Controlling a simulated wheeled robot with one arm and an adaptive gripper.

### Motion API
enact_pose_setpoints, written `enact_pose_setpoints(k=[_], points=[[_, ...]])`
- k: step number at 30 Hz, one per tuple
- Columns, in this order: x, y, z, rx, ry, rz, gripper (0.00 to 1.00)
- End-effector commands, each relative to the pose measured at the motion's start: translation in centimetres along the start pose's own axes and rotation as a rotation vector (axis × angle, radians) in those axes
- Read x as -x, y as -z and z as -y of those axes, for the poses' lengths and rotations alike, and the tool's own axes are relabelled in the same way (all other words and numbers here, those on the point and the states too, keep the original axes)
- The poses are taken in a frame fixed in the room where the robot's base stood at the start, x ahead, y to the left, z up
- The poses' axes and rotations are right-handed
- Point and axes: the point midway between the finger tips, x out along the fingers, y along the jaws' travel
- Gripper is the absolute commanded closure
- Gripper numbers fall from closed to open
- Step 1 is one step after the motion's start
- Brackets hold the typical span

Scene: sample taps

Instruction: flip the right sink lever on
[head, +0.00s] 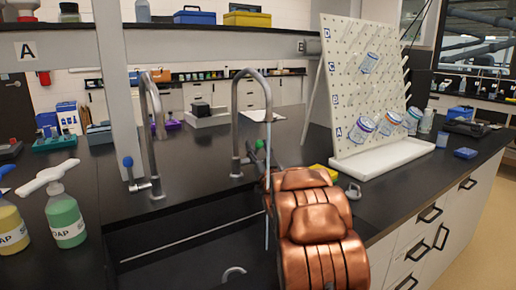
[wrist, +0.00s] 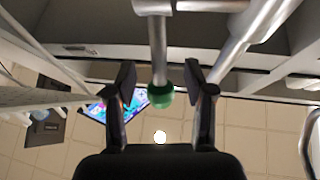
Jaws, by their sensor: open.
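The right sink tap (head: 237,125) is a tall silver gooseneck. In the wrist view the silver lever stem (wrist: 158,55) ends in the green knob (wrist: 161,96). My gripper (wrist: 161,82) is open, with one black finger on each side of the knob and visible gaps.
The left tap (head: 148,120) has a blue-knobbed lever (head: 128,162). A white pegboard (head: 355,85) with labware stands to the right. Soap bottles (head: 65,215) stand at the left. A grey shelf post (head: 115,90) rises by the left tap.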

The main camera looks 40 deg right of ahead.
Motion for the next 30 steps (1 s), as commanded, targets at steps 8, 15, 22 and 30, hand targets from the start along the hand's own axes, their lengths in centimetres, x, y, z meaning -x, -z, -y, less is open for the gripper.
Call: enact_pose_setpoints(k=[8,15,22,30], points=[[-0.5,0.8,0.1,0.001,0.001,-0.002,0.47],[-2.2,3.8,0.5,0.001,0.001,-0.006,0.47],[-4.2,7.1,0.9,0.001,0.001,-0.003,0.47],[-5.2,8.7,1.0,0.001,0.001,-0.002,0.47]])
